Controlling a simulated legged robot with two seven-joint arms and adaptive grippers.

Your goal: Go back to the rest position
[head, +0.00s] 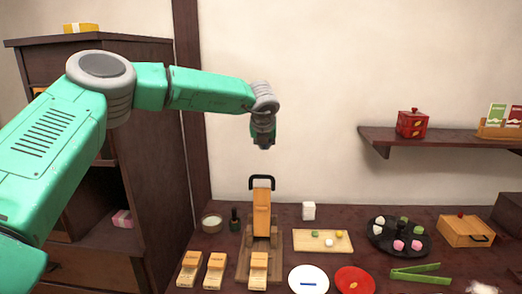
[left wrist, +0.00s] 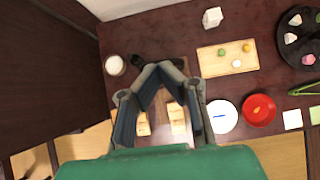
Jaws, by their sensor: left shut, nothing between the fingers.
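My left arm comes in from the left in the head view, raised above the table. Its gripper (head: 264,143) points down in the air, above a wooden stand with a black handle (head: 262,205). The gripper also shows in the left wrist view (left wrist: 158,72), where its fingers come together at the tips with nothing held. It touches nothing on the table. My right gripper is not in view.
The dark table (head: 342,220) holds wooden blocks (head: 215,268), a board with small sweets (head: 323,249), a black tray (head: 375,243), a white plate (head: 300,285) and a red plate (head: 355,285). A dark cabinet (head: 155,180) stands left; a wall shelf (head: 450,136) is at right.

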